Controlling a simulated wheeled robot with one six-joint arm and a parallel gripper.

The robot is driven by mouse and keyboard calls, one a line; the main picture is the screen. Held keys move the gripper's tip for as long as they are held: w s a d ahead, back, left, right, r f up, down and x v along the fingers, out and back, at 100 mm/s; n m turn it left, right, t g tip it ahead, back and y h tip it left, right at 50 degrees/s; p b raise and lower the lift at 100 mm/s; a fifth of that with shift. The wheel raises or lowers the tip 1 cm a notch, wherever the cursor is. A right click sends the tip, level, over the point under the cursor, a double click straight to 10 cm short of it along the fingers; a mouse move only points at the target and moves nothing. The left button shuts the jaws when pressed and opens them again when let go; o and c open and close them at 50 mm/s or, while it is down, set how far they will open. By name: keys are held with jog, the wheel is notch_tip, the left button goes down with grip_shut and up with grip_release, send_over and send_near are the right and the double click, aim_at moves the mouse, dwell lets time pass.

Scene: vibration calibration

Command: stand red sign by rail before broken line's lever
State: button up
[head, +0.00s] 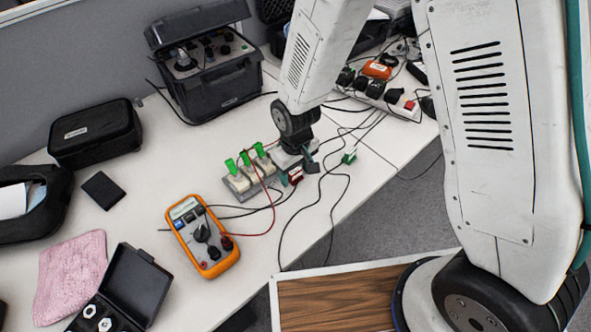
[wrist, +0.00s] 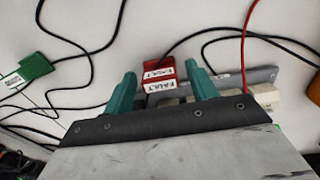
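The red sign (head: 295,177) is at the right end of the grey rail (head: 238,186), partly hidden by my gripper in the head view. In the wrist view the sign (wrist: 158,73) shows two white FAULT labels and is beside the rail (wrist: 262,74). My gripper (wrist: 160,70) is open, with its teal fingers on either side of the sign and gaps visible on both sides. In the head view my gripper (head: 304,168) is low over the rail's right end. Pale blocks on the rail carry raised green levers (head: 245,159); any behind my gripper are hidden.
An orange multimeter (head: 203,236) lies in front of the rail, with red and black leads. A green tag (head: 348,158) hangs on cables to the right. Loose black cables cross the table around the sign. Bare table (head: 150,200) is left of the rail.

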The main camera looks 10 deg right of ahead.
aim_at(295, 171)
notch_tip(295, 171, up, 12)
jog(key=s+d+r+m, duration=0.1)
jog(key=s+d+r, duration=0.1)
jog(key=d+r, duration=0.45)
jog(key=s+d+r+m, duration=0.2)
jog(key=s+d+r, duration=0.1)
jog(key=d+r, duration=0.3)
jog(key=s+d+r+m, duration=0.1)
jog(key=s+d+r, duration=0.3)
jog(key=s, duration=0.3)
jog(key=s+d+r+m+t, duration=0.1)
jog(key=s+d+r+m, duration=0.1)
jog(key=s+d+r, duration=0.2)
jog(key=s, duration=0.3)
jog(key=shift+s+d+r+m, duration=0.15)
jog(key=shift+s+r+m, duration=0.15)
